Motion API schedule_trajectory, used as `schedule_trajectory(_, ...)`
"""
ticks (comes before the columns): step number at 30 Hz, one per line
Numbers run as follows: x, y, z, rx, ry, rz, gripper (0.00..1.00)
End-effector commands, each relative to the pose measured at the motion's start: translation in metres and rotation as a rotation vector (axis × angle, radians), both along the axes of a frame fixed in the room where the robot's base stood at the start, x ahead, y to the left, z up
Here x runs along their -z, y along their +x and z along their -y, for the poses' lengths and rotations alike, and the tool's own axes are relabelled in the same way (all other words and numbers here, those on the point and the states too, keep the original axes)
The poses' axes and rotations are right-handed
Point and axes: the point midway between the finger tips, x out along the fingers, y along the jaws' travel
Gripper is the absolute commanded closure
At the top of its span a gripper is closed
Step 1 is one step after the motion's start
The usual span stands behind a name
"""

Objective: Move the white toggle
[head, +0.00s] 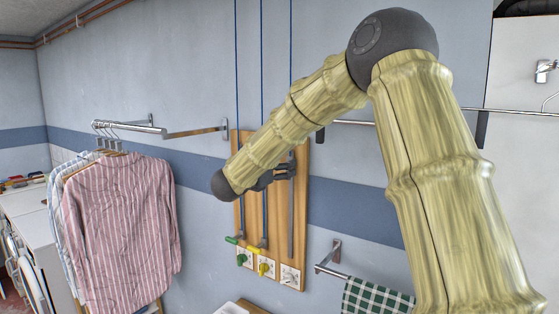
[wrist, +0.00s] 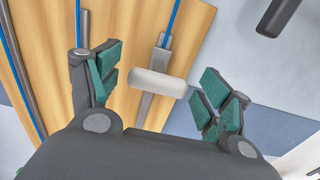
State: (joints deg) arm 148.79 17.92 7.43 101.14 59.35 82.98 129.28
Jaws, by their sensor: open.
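The white toggle (wrist: 157,83) is a pale rounded bar on a grey metal slide. In the wrist view it lies between the two fingers of my gripper (wrist: 160,88), with a visible gap to the green pads on each side. My gripper is open. In the head view my gripper (head: 278,176) is in front of the right part of the wooden board (head: 272,214), at the upper end of the right metal slide (head: 291,222). I cannot make out the white toggle in the head view; my gripper seems to hide it.
The board also carries a green toggle (head: 232,240) and a yellow toggle (head: 254,249), both low on their slides, with knobs below. Shirts (head: 122,220) hang from a rail at the left. A towel rail (head: 331,270) with a checked towel (head: 377,299) is at the lower right.

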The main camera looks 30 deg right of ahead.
Motion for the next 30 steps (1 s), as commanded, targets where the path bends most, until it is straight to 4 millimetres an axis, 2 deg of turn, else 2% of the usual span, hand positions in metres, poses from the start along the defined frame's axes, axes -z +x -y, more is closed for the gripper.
schedule_trajectory(6,-0.0003,0.0037,0.0087,-0.001,0.001,0.0,0.21)
schedule_trajectory(14,0.0004,0.004,0.0095,-0.001,0.0,0.0,0.21)
schedule_trajectory(17,0.0004,0.004,0.0094,-0.001,0.0,0.0,0.36)
schedule_trajectory(25,0.0003,0.0039,0.0094,0.0,0.0,0.0,0.85)
schedule_trajectory(30,0.0023,0.0044,0.0085,-0.001,0.0,0.0,0.87)
